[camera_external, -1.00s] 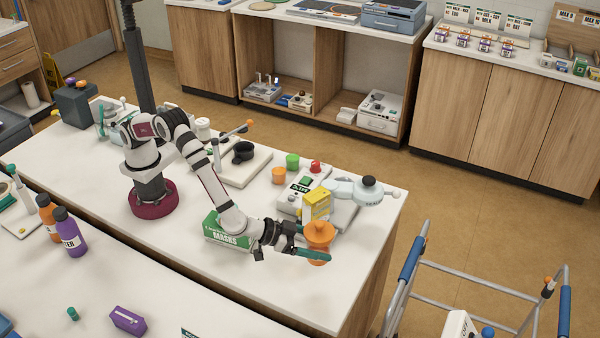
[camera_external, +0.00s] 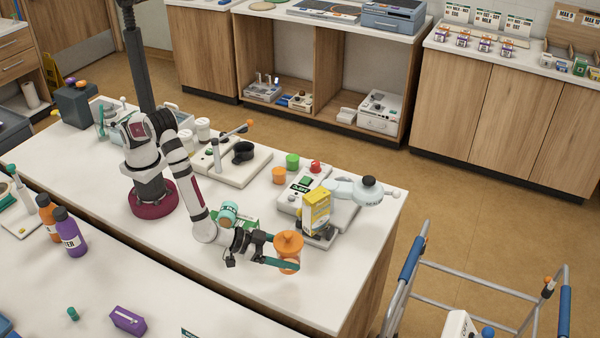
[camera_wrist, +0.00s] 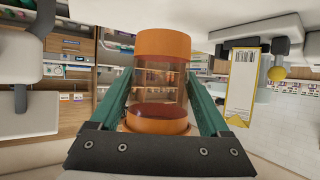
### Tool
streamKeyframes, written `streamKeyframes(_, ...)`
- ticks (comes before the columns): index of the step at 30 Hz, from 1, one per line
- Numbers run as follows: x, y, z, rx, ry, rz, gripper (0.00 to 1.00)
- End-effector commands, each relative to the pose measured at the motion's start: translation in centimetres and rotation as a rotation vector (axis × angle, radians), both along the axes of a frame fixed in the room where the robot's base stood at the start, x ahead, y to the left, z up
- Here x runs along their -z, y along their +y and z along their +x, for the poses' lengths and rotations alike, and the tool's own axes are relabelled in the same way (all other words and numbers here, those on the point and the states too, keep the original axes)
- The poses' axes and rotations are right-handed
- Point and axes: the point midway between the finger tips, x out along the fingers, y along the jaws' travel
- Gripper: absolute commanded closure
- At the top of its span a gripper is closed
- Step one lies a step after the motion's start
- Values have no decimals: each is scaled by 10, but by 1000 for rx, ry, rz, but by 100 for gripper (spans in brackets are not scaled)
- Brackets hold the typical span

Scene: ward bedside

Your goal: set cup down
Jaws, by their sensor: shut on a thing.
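The cup (camera_external: 289,241) is orange at the top and bottom in the external view. In the wrist view the cup (camera_wrist: 160,88) has a clear middle with a dark reddish layer inside, above an orange base. My gripper (camera_external: 285,264) is shut on it, with one teal finger on each side in the wrist view (camera_wrist: 161,105). The cup looks upright, over the front right part of the white counter (camera_external: 335,282). I cannot tell whether its base touches the counter.
A yellow box (camera_external: 317,212) stands behind and right of the cup, by a white device with a round-headed arm (camera_external: 367,192). A green masks box is partly hidden behind my arm. The counter's front right is clear.

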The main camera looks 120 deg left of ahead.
Motion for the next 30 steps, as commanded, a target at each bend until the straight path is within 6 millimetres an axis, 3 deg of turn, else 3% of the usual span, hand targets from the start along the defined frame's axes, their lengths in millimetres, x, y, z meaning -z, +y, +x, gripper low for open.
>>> streamKeyframes(3, 10, 13, 9, 0, 0, 0, 76)
streamKeyframes(10, 49, 14, 11, 1, 0, 0, 76)
streamKeyframes(20, 53, 14, 11, 2, -1, 0, 76)
streamKeyframes(21, 53, 14, 11, 2, -1, 0, 18)
streamKeyframes(24, 53, 14, 11, 2, -1, 0, 0)
streamKeyframes(30, 53, 14, 11, 2, -1, 0, 0)
